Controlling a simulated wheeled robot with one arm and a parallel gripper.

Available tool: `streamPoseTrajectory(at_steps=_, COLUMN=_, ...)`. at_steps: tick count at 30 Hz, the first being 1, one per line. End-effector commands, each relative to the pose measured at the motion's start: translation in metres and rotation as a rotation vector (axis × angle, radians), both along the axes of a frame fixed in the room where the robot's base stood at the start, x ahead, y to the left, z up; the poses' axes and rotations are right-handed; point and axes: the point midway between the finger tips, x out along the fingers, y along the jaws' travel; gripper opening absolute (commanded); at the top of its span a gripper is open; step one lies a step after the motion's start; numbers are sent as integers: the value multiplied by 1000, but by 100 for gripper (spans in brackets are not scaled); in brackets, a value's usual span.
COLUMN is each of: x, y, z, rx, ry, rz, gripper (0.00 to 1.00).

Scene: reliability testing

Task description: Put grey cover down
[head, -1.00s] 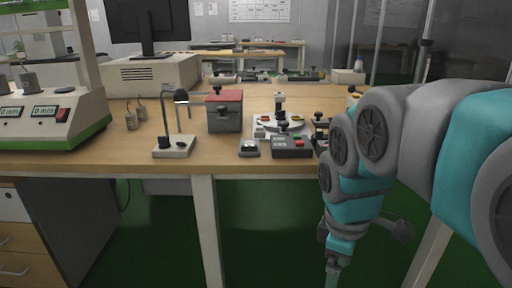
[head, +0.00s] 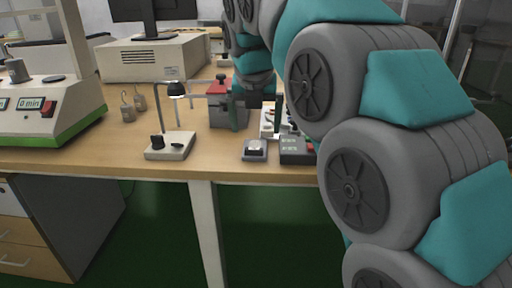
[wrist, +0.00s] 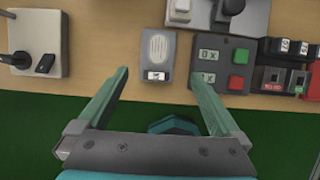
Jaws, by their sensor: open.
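I cannot tell for sure which part is the grey cover. A grey box with a red top (head: 229,114) stands on the table, partly hidden by my arm. In the wrist view, a small grey box with a pale oval top (wrist: 158,48) lies just beyond my gripper (wrist: 158,77). My gripper is open with nothing between its fingers, above the table's front edge. A dark control box (wrist: 222,64) with a green and a red button is right of the small grey box.
A lamp stand with a white base (head: 170,146) is left of the small grey box. Black and red modules (wrist: 284,75) sit at the right, and part of a grey machine (wrist: 246,18) is at the top. A timer device (head: 45,110) stands far left.

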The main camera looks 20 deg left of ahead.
Motion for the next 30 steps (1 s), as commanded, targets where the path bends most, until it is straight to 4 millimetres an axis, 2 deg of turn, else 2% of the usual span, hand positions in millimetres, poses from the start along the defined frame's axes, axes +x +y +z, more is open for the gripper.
streamPoseTrajectory(at_steps=3, x=4, y=0, z=-13, rx=-3, ry=5, rz=-2, gripper=100)
streamPoseTrajectory(at_steps=10, x=10, y=4, z=-31, rx=-1, ry=4, rz=-2, gripper=100)
streamPoseTrajectory(at_steps=18, x=23, y=10, z=-64, rx=-2, ry=7, rz=-4, gripper=100)
streamPoseTrajectory(at_steps=25, x=24, y=10, z=-65, rx=0, ry=4, rz=-5, gripper=100)
streamPoseTrajectory(at_steps=30, x=24, y=10, z=-65, rx=0, ry=4, rz=-5, gripper=81)
